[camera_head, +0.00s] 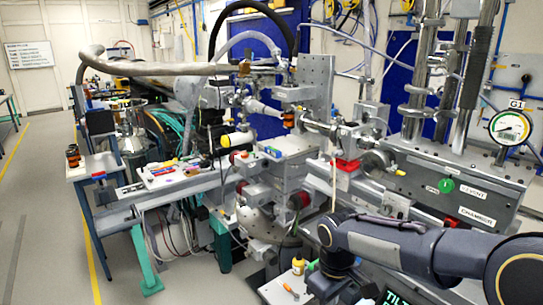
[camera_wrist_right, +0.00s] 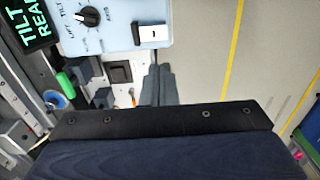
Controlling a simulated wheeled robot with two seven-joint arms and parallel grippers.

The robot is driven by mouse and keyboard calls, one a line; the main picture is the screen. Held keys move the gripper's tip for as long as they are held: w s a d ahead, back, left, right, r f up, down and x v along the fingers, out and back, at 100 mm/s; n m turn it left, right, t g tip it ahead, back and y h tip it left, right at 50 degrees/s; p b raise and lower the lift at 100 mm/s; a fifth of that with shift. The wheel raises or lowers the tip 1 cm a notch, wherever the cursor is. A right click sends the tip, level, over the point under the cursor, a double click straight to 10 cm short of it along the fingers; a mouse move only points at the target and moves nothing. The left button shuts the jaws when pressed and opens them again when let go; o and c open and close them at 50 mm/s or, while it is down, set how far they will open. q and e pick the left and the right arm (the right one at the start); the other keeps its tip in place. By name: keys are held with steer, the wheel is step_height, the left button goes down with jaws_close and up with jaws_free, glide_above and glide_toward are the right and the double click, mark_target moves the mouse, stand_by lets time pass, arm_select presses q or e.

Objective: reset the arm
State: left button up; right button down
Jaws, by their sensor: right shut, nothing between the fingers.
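My right arm comes in from the right in the camera_head view and bends down at the bottom centre, where its gripper (camera_head: 325,287) is hard to make out. In the right wrist view the gripper's two grey fingers (camera_wrist_right: 157,72) are together with nothing between them. They point at a light blue control panel (camera_wrist_right: 113,43) and appear near its lower edge; I cannot tell whether they touch it. The panel bears a black knob (camera_wrist_right: 89,17) and a white switch (camera_wrist_right: 152,34). My left gripper is out of view.
A dark display with green letters (camera_wrist_right: 30,22) adjoins the panel. The beamline bench (camera_head: 440,180) with a pressure gauge (camera_head: 509,127) behind it fills the right side. A small white tray (camera_head: 285,290) holds a yellow bottle (camera_head: 298,265). Open floor (camera_head: 40,220) lies at left.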

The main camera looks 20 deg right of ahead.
steer(key=s+a+r+m+t+y, duration=0.1)
steer(key=s+a+m+t+y, duration=0.1)
steer(key=s, duration=0.6)
steer(key=s+a+r+m+t+y, duration=0.1)
steer(key=s+a+r+m+t, duration=0.1)
steer(key=s, duration=0.7)
steer(key=shift+s+m+t+y, duration=0.25)
steer(key=shift+m+t+y, duration=0.15)
steer(key=shift+m+t, duration=0.55)
steer(key=shift+a, duration=0.1)
